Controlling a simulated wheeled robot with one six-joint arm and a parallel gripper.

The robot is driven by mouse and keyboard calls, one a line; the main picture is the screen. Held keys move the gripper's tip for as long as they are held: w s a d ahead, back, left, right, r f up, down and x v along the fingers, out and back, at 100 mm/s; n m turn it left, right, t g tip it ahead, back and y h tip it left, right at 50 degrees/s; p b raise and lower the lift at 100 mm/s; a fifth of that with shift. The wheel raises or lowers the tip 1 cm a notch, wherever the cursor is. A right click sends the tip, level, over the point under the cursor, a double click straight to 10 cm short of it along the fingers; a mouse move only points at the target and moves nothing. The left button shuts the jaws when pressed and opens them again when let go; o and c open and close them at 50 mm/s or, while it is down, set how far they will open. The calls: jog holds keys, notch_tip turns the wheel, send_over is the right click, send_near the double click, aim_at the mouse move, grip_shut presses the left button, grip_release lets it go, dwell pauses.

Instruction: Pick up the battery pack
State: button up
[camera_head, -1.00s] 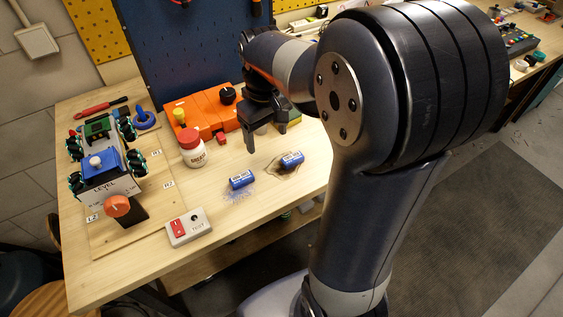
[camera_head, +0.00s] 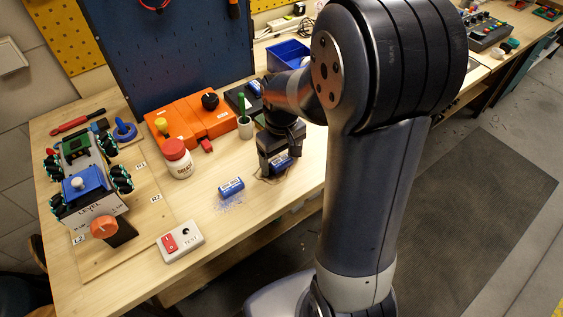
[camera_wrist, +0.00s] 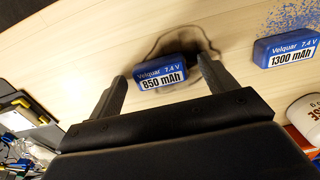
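Two blue battery packs lie on the wooden bench. One, labelled Velquar 7.4 V 850 mAh (camera_wrist: 163,74), lies on a dark scorch-like ring; it also shows, partly hidden, in the head view (camera_head: 281,164). The other, labelled 1300 mAh (camera_wrist: 286,47), lies on blue speckles, left of the first in the head view (camera_head: 231,188). My gripper (camera_wrist: 161,68) is open, with one finger at each end of the 850 mAh pack; a small gap shows at the left finger. Contact at the right finger is unclear. In the head view my gripper (camera_head: 279,162) is low over that pack.
A white-and-red jar (camera_head: 178,160), an orange case (camera_head: 190,118) and a pale cup with a green item (camera_head: 246,127) stand behind. A TEST box (camera_head: 181,241) and a wheeled rover (camera_head: 92,185) are at left.

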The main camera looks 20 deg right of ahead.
jog(key=c, duration=1.1)
jog(key=shift+o, duration=0.2)
jog(key=shift+r, duration=0.1)
